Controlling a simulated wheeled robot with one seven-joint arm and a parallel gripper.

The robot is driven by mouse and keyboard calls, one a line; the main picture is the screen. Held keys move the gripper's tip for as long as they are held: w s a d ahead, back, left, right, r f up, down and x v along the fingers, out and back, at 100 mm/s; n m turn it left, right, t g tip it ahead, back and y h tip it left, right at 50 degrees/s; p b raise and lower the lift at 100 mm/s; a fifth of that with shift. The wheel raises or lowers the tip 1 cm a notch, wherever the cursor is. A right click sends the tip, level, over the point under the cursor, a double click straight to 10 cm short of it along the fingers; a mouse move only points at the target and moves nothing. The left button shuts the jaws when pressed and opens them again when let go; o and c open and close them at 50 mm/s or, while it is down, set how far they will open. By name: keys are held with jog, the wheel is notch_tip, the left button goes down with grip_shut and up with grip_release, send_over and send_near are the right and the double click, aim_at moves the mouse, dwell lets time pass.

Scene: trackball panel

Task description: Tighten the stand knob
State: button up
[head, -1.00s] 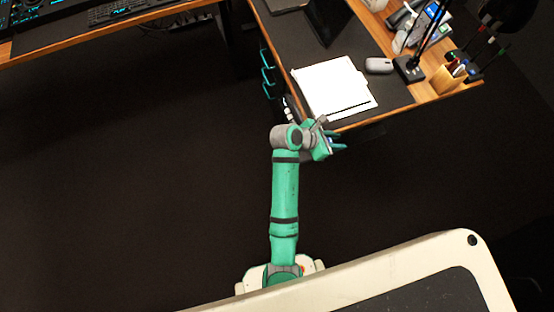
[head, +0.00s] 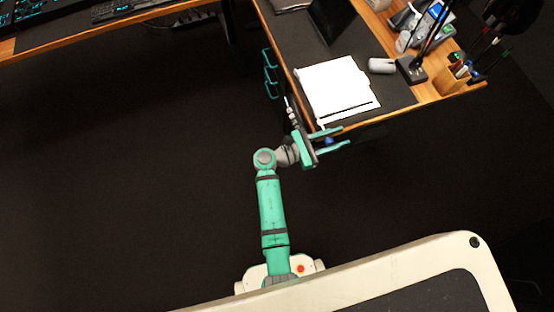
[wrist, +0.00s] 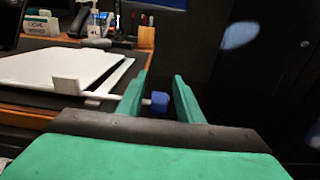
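A small blue knob (wrist: 160,101) sits at the end of a thin pale rod (wrist: 128,97) in the wrist view. The rod runs left to a pale block (wrist: 67,86) by the desk's edge. In the head view a blue spot, seemingly the knob (head: 329,141), shows between my fingers. My gripper (wrist: 160,76) is open, with one green finger on each side of the knob. In the head view my gripper (head: 346,136) is just off the desk's front edge.
A flat white panel or folder (head: 337,88) lies on the desk mat (head: 392,92) behind my gripper. A mouse (head: 381,65), a lamp base (head: 410,69) and a wooden pen holder (head: 444,82) stand farther right. The dark floor in front of the desk is clear.

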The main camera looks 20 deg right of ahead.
aim_at(327, 141)
jog(key=a, duration=0.9)
jog(key=shift+s, duration=0.35)
jog(key=s+a+f+m+t+y, duration=0.1)
jog(key=s+a+f+t+y, duration=0.1)
jog(key=s+f+t+y, duration=0.3)
jog(key=s+a+f+y, duration=0.1)
jog(key=a+f+y, duration=0.15)
jog(key=f, duration=0.45)
jog(key=s+a+m+t+y, duration=0.3)
jog(key=s+a+m+y, duration=0.3)
jog(key=a, duration=0.5)
jog(key=shift+s+y, duration=0.45)
jog(key=shift+s, duration=0.55)
jog(key=shift+a+r, duration=0.1)
jog(key=shift+r, duration=0.05)
